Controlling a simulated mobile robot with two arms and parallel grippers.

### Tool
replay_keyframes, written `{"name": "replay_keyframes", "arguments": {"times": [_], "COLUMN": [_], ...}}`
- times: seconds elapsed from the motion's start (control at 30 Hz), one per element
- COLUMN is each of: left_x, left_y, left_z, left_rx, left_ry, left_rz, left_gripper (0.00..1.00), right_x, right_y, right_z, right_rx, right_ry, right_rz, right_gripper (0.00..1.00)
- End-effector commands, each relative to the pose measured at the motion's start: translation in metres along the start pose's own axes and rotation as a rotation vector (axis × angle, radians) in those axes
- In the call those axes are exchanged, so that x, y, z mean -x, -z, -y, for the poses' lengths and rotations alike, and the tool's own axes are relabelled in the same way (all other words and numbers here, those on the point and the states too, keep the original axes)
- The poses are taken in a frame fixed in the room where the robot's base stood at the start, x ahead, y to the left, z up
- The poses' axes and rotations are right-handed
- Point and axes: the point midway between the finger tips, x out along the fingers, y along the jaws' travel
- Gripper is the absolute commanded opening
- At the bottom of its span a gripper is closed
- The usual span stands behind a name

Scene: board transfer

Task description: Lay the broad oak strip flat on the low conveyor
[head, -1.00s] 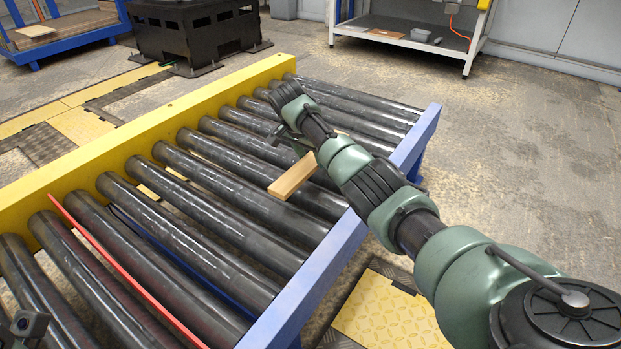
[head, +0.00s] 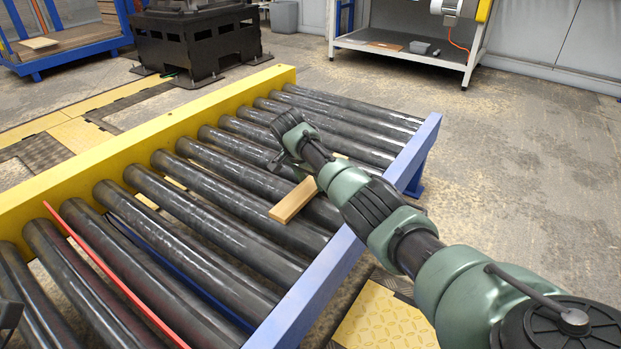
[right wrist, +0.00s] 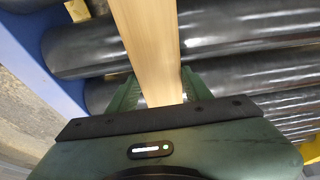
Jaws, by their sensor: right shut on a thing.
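The broad oak strip (head: 293,202) is a pale, flat wooden board over the dark rollers of the low conveyor (head: 360,226), near its blue side rail. My right gripper (right wrist: 158,90) is shut on the strip, one green finger along each long edge in the right wrist view. There the strip (right wrist: 150,35) runs away from the palm above the rollers. In the head view my right wrist and arm hide part of the strip. I cannot tell whether the strip touches the rollers. Only a dark part, possibly of my left gripper, shows at the lower left edge of the head view.
A red strip (head: 105,262) and a blue strip (head: 180,268) lie lengthwise among the nearer rollers. A yellow rail (head: 150,142) bounds the conveyor's far side. Rollers beyond the wrist are bare. A black stand (head: 195,45) and a grey bench (head: 400,52) stand farther back.

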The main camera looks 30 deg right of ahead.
Motion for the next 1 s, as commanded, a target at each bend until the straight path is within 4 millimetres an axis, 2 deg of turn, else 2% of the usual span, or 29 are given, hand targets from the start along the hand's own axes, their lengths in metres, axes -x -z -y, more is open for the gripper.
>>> {"name": "replay_keyframes", "arguments": {"times": [0.1, 0.13, 0.2, 0.53, 0.67, 0.7, 0.73, 1.0], "left_x": [-0.001, 0.000, 0.000, 0.004, 0.009, -0.004, -0.004, 0.015], "left_y": [0.001, 0.000, 0.000, -0.002, -0.003, -0.004, -0.004, -0.008], "left_z": [0.000, 0.000, 0.000, 0.000, 0.000, 0.000, 0.001, 0.004], "left_rx": [0.000, 0.001, 0.001, 0.002, 0.002, 0.000, 0.000, 0.015], "left_ry": [0.001, 0.001, 0.001, 0.004, 0.003, -0.003, -0.001, 0.044], "left_rz": [-0.001, -0.001, 0.001, 0.012, 0.021, 0.012, 0.019, 0.126], "left_gripper": [0.71, 0.71, 0.71, 0.71, 0.71, 0.71, 0.71, 0.71], "right_x": [-0.002, -0.003, -0.003, -0.002, 0.008, 0.019, 0.025, 0.086], "right_y": [-0.001, -0.001, -0.001, -0.001, 0.004, 0.005, 0.005, 0.005], "right_z": [0.001, 0.000, 0.000, 0.000, 0.001, 0.001, 0.001, 0.001], "right_rx": [0.000, 0.000, 0.000, 0.000, 0.000, 0.001, 0.002, 0.001], "right_ry": [0.002, 0.001, 0.001, 0.001, 0.004, 0.003, 0.004, 0.003], "right_rz": [-0.001, -0.001, -0.001, -0.001, -0.004, -0.002, -0.002, -0.001], "right_gripper": [0.00, 0.55, 0.71, 0.71, 0.71, 0.71, 0.71, 0.71]}}
